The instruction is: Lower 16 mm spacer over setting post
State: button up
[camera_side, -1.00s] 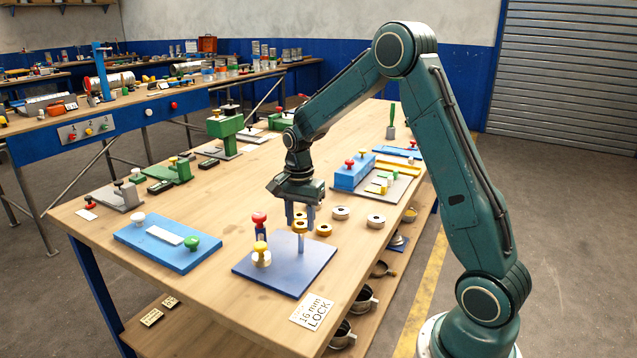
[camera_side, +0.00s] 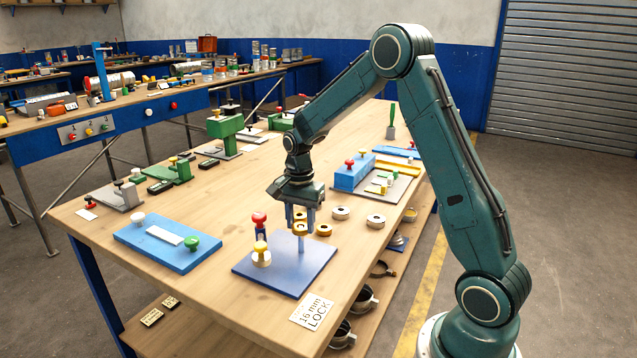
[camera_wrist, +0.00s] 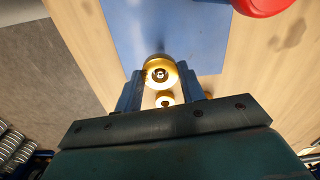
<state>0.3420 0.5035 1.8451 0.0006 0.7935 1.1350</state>
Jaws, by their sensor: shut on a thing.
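The gold ring-shaped spacer (camera_side: 300,230) is between the fingertips of my gripper (camera_side: 300,222), which is shut on it. It looks level and lies at the top of the setting post (camera_side: 300,245), a thin upright post on the blue base plate (camera_side: 282,272). In the wrist view the spacer (camera_wrist: 152,66) shows between the two fingers, with a pale round post end inside its hole. I cannot tell how far the post reaches into the hole. Most of the post shows bare below the spacer in the side view.
A red knob (camera_side: 259,218) and a yellow knob (camera_side: 261,246) stand on the plate's left side. Another gold ring (camera_side: 323,230) and pale rings (camera_side: 376,221) lie right of the gripper. A "16 mm LOCK" card (camera_side: 311,312) lies at the table's front edge.

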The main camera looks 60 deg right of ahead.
jog(key=shift+f, duration=0.35)
dwell(0.3)
jog(key=o, duration=1.8)
jog(key=shift+c, duration=0.2)
jog(key=shift+r, duration=0.1)
jog(key=shift+r, duration=3.95)
